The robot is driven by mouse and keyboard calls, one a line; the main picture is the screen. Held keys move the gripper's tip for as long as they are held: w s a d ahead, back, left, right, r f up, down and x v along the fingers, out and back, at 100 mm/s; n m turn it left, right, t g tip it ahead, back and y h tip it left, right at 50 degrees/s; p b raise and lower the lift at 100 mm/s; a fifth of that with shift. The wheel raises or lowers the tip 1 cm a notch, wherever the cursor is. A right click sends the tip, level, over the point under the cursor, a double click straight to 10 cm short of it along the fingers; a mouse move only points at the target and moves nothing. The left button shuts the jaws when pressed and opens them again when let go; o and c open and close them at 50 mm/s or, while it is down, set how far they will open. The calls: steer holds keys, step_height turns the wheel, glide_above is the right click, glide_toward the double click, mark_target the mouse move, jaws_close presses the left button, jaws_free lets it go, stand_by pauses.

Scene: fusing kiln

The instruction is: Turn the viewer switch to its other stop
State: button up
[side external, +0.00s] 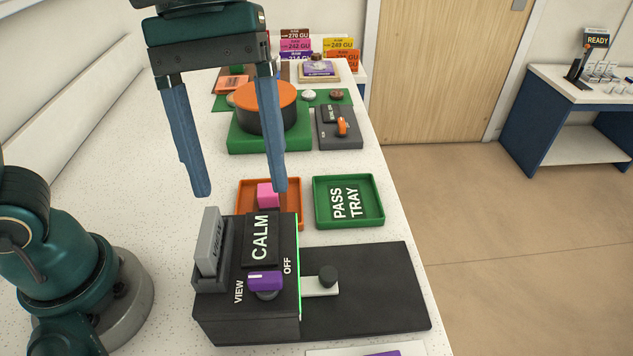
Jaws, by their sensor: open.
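The viewer is a black box (247,325) at the front of the bench, with a dark panel reading CALM (261,238) on top. Its switch is a purple knob (265,281) on a grey round base, between the words VIEW at its lower left and OFF at its upper right. I cannot tell clearly which word the knob points to. My gripper (240,188) is open and empty, fingers pointing down. In the picture it appears above and behind the viewer, apart from the switch. Nothing hides the switch.
A grey upright piece (209,242) stands in a holder at the viewer's left. Behind are an orange tray (288,224) holding a pink block (268,195), the green pass tray (371,218) and an orange-topped drum (265,96).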

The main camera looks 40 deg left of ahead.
steer(key=d+n+g, duration=0.1)
steer(key=d+g, duration=0.1)
glide_above(264, 276)
steer(key=w+a, duration=0.2)
steer(key=shift+t, duration=0.3)
step_height(264, 276, down, 5)
steer(key=shift+s+d+f, duration=0.1)
steer(key=shift+x, duration=2.65)
jaws_close()
